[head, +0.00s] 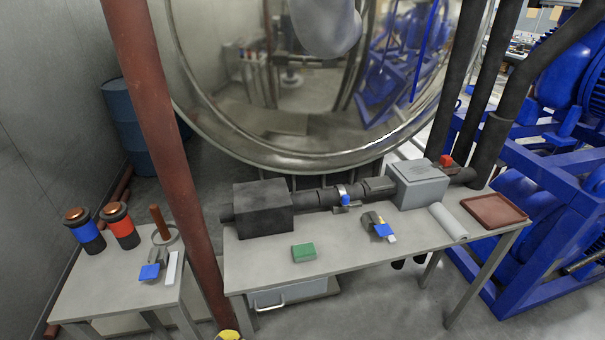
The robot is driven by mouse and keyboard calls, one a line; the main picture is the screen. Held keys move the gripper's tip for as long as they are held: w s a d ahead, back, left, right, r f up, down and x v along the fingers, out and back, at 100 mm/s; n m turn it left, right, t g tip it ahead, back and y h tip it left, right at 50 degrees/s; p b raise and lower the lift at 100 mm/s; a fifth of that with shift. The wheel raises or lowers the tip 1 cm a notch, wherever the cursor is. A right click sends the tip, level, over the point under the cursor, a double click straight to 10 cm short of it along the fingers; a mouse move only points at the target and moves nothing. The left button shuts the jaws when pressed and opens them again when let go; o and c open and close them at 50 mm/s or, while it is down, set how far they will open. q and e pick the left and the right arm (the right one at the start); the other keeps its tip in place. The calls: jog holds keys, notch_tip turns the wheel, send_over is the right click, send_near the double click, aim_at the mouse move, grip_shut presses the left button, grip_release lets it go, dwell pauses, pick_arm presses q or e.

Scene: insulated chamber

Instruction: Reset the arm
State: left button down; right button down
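Neither of my grippers shows clearly in the head view. A smooth pale grey rounded shape (326,27) is at the top middle, in front of or mirrored in the shiny round chamber door (290,100); I cannot tell which. The main workbench (330,255) carries a dark box (262,208) joined by a dark pipe with a blue-handled valve (345,195) to a grey box (418,185). A loose metal fitting with a blue part (378,227) lies in front of the pipe. A green block (303,253) lies near the front edge.
A small left table (90,290) holds a blue canister (86,232), a red canister (120,227) and a blue-handled fitting (152,270). A rust-red post (165,140) stands between the tables. A white roll (448,222) and a brown tray (494,210) lie at right. Blue machinery (550,190) stands beyond.

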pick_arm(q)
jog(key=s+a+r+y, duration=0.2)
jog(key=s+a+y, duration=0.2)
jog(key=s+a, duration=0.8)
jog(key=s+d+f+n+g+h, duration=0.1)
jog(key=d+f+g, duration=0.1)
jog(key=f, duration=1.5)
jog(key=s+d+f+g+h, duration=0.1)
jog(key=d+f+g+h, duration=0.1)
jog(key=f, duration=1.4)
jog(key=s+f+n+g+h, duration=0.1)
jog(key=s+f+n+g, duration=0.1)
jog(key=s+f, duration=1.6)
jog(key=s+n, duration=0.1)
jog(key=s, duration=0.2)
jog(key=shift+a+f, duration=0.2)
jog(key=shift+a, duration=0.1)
